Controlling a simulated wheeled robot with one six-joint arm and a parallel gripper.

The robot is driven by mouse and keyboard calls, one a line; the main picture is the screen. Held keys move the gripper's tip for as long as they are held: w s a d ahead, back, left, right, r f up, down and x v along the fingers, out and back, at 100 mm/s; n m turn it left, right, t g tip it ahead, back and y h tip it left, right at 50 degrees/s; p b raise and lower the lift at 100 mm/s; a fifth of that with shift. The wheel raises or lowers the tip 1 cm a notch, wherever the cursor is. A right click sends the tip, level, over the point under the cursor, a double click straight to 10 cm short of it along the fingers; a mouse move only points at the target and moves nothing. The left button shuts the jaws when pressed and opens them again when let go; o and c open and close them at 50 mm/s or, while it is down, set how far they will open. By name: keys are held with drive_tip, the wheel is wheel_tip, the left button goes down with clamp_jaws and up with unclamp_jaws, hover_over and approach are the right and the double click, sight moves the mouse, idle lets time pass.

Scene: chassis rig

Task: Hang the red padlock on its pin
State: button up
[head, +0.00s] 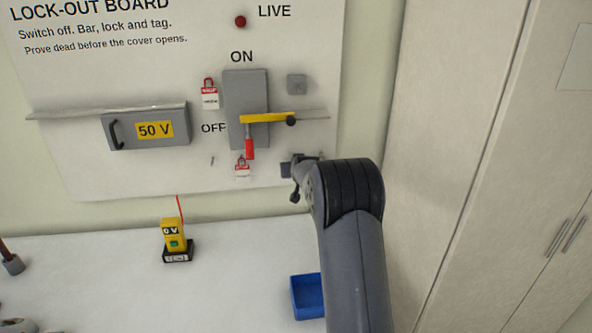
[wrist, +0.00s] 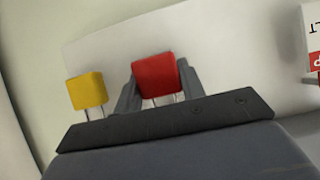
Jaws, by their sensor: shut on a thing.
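The red padlock (wrist: 157,76) sits between the two fingers of my gripper (wrist: 158,90) in the wrist view, with its thin shackle pointing down in that picture toward my gripper's body. My gripper is shut on it. In the head view my gripper (head: 294,172) is in front of the lower right part of the lock-out board (head: 90,170); the padlock cannot be made out there. A small pin (head: 212,160) stands out from the board below OFF, left of my gripper. I cannot tell whether it is the padlock's pin.
A yellow padlock (wrist: 87,90) is left of the red one in the wrist view. On the board are a yellow bar (head: 267,118), a red handle (head: 250,147), tags (head: 209,97) and a 50 V box (head: 125,135). A tester (head: 173,236) and a blue tray (head: 306,296) are on the worktop.

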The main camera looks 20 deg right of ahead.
idle(0.3)
drive_tip(key=o, duration=1.1)
drive_tip(key=b+v, duration=0.3)
drive_tip(key=v, duration=0.8)
drive_tip(key=shift+w+d, duration=0.1)
drive_tip(key=shift+w, duration=0.05)
drive_tip(key=p+x, duration=0.3)
drive_tip(key=x, duration=0.7)
drive_tip(key=shift+w+f, duration=0.2)
drive_tip(key=shift+w, duration=0.1)
drive_tip(key=shift+s+p, duration=0.1)
drive_tip(key=shift+p, duration=0.2)
drive_tip(key=shift+s+r, duration=0.1)
drive_tip(key=shift+s, duration=0.2)
